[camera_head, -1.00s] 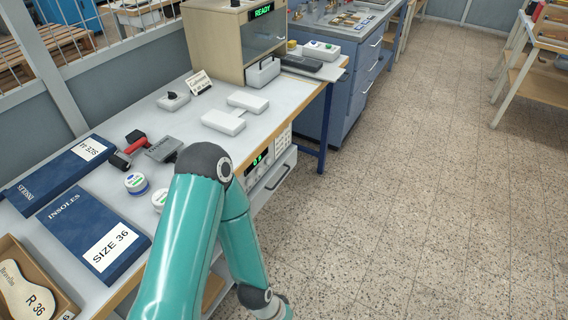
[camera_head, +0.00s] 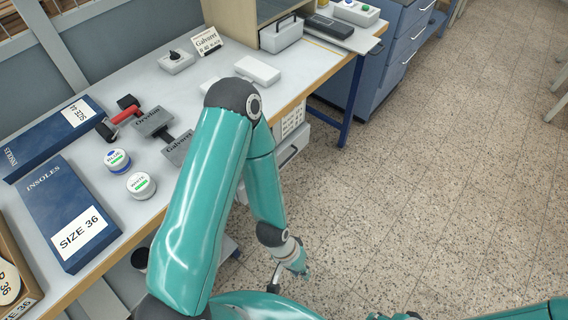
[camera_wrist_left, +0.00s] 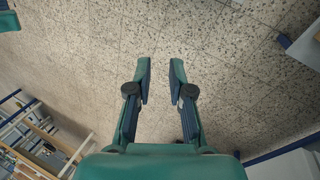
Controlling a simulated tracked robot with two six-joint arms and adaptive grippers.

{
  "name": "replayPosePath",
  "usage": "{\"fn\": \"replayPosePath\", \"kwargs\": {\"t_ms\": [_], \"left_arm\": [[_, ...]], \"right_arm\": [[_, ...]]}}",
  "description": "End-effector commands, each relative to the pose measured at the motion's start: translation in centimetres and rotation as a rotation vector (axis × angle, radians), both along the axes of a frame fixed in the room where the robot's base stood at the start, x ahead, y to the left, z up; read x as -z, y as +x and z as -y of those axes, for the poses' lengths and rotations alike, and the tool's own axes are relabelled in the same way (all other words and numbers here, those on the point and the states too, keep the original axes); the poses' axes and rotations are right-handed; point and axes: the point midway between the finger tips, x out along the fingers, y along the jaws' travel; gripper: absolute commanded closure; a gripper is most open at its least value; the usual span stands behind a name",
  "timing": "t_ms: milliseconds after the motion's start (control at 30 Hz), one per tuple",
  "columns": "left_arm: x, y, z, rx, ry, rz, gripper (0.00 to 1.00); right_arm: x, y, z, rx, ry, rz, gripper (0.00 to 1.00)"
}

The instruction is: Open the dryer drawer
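The dryer is a white unit under the bench's front edge. In the head view its drawer front (camera_head: 294,147), with a handle, shows just right of my left arm, which hides the rest; the drawer looks shut. My left gripper (camera_head: 288,278) hangs low over the floor, in front of and below the drawer, apart from it. In the left wrist view my left gripper (camera_wrist_left: 158,82) has its two fingers apart, with only speckled floor between them. My right gripper is not clearly in view; only teal parts of my right arm show at the bottom right.
The bench top (camera_head: 160,92) holds blue insole boxes (camera_head: 72,215), jars (camera_head: 141,186), metal plates (camera_head: 152,121) and white blocks (camera_head: 257,70). A blue bench leg (camera_head: 352,100) stands right of the dryer. A blue cabinet (camera_head: 400,45) is beyond.

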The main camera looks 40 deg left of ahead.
Motion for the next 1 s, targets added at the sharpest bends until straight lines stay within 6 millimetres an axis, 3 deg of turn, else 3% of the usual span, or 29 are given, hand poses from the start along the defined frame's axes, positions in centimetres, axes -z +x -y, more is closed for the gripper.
{"fn": "replayPosePath", "kwargs": {"t_ms": [167,367,533,700,833,1000], "left_arm": [[0.2,0.2,-0.1,-0.009,0.002,0.005,0.79],[1.8,3.2,-1.6,-0.135,0.021,0.06,0.79],[3.2,8.0,-4.3,-0.394,0.027,0.168,0.79],[3.1,12.6,-7.7,-0.722,-0.029,0.305,0.79],[2.3,14.8,-10.2,-0.967,-0.121,0.406,0.79],[0.9,15.9,-13.3,-1.27,-0.304,0.53,0.79]], "right_arm": [[0.4,0.0,0.0,0.0,0.0,0.0,0.6],[4.1,0.0,0.0,0.0,0.0,0.001,0.6],[10.5,0.0,0.0,0.0,0.0,0.0,0.6],[17.7,0.0,0.0,0.0,0.0,0.0,0.6],[23.0,0.0,0.0,0.0,0.0,0.0,0.6],[29.9,0.0,0.0,0.0,0.0,0.001,0.6]]}}
